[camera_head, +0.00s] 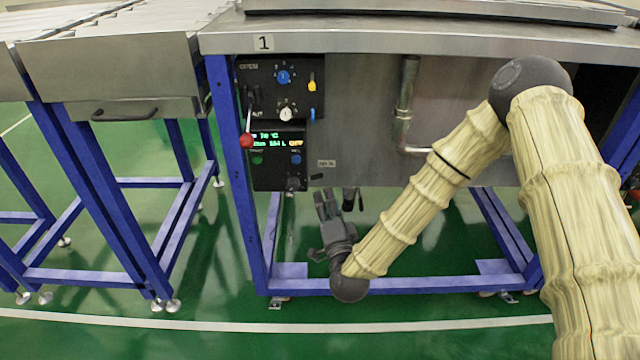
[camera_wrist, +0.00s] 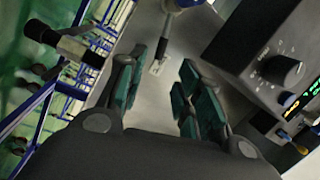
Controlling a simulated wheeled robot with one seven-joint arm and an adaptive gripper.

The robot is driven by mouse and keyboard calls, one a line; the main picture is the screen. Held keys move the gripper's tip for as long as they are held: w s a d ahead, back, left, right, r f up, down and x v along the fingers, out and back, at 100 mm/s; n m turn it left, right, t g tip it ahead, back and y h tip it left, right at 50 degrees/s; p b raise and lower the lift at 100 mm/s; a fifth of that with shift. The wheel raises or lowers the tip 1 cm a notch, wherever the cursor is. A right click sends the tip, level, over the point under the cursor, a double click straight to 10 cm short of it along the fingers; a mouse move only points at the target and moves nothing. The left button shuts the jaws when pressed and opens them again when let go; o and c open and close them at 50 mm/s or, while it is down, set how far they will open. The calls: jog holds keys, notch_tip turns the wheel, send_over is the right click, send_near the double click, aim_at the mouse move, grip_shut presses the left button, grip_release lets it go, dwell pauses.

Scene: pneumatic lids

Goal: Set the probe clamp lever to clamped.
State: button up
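My gripper (camera_head: 326,204) is below and to the right of the black control panel (camera_head: 262,78), under the steel cabinet's lower edge. In the wrist view its green-padded fingers (camera_wrist: 162,95) stand apart with nothing between them. A small label plate (camera_wrist: 157,67) on the steel shows beyond the gap. A dark handle with a grey cylinder (camera_wrist: 72,44) is left of the fingers; it appears as a black fitting (camera_head: 350,198) right of my gripper in the head view. No readable marking names the probe clamp lever, so I cannot tell which part it is.
The panel carries a red-balled lever (camera_head: 247,140), a blue knob (camera_head: 283,77), a white knob (camera_head: 286,114) and a yellow lever (camera_head: 312,85). A black knob (camera_wrist: 280,70) is close on the right in the wrist view. A steel pipe (camera_head: 405,105) and blue frame legs (camera_head: 232,180) stand nearby.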

aim_at(311, 178)
jog(key=b+x, duration=0.2)
jog(key=x, duration=0.6)
jog(key=shift+w+a, duration=0.1)
jog(key=shift+w, duration=0.2)
jog(key=shift+c, duration=0.2)
grip_shut()
